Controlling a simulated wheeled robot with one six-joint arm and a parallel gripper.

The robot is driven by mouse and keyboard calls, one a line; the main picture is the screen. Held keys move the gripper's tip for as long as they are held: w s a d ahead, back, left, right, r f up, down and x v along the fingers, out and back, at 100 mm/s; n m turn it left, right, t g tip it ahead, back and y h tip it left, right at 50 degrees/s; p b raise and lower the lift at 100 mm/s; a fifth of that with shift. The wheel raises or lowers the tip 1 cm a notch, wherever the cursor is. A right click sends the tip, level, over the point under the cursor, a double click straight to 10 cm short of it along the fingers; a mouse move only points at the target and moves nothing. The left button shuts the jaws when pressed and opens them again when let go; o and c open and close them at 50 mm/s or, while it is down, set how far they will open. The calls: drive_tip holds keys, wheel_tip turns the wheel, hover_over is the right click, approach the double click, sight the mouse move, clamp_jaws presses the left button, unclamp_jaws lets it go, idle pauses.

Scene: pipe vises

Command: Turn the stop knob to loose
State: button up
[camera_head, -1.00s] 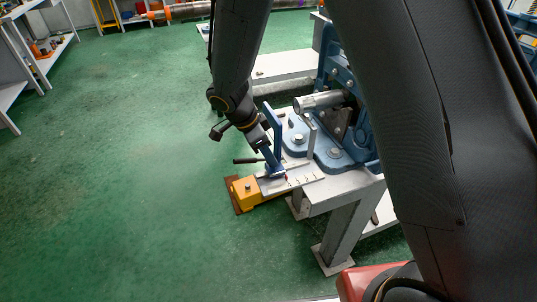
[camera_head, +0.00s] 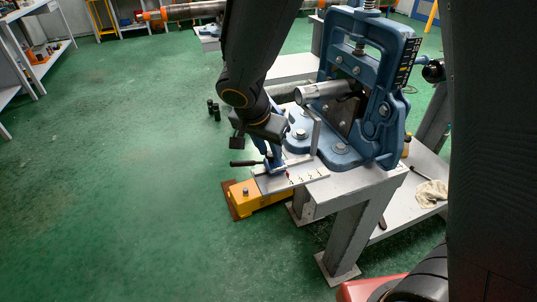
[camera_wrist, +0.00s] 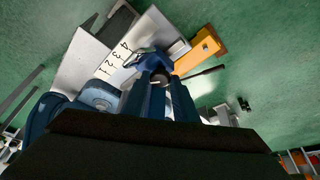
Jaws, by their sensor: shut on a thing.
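The stop is a blue block (camera_wrist: 147,62) on a pale scale plate with numbers (camera_wrist: 105,66); the plate also shows in the head view (camera_head: 305,180). The stop knob (camera_wrist: 160,78) is a small dark round end in the wrist view, between the tips of my two blue fingers. My gripper (camera_head: 273,160) reaches down to the stop from above and is shut on the knob. A dark handle (camera_wrist: 205,73) sticks out sideways beside the knob. My fingers hide part of the knob, and I cannot read its loose or tight position.
A blue pipe vise (camera_head: 385,125) with a grey pipe (camera_head: 325,91) stands close right of my gripper. A yellow block (camera_head: 243,196) sits beside the plate. A cloth (camera_head: 432,193) lies on the lower shelf at right. The green floor at left is open.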

drive_tip(key=shift+d+n+b, duration=0.1)
drive_tip(key=shift+n+b, duration=0.3)
drive_tip(key=shift+n, duration=0.2)
drive_tip(key=o, duration=1.1)
drive_tip(key=shift+y, duration=0.3)
drive_tip(key=shift+c, duration=0.2)
drive_tip(key=shift+r, duration=0.1)
drive_tip(key=v, duration=0.7)
drive_tip(key=shift+s+r, duration=0.2)
drive_tip(key=shift+s, duration=0.05)
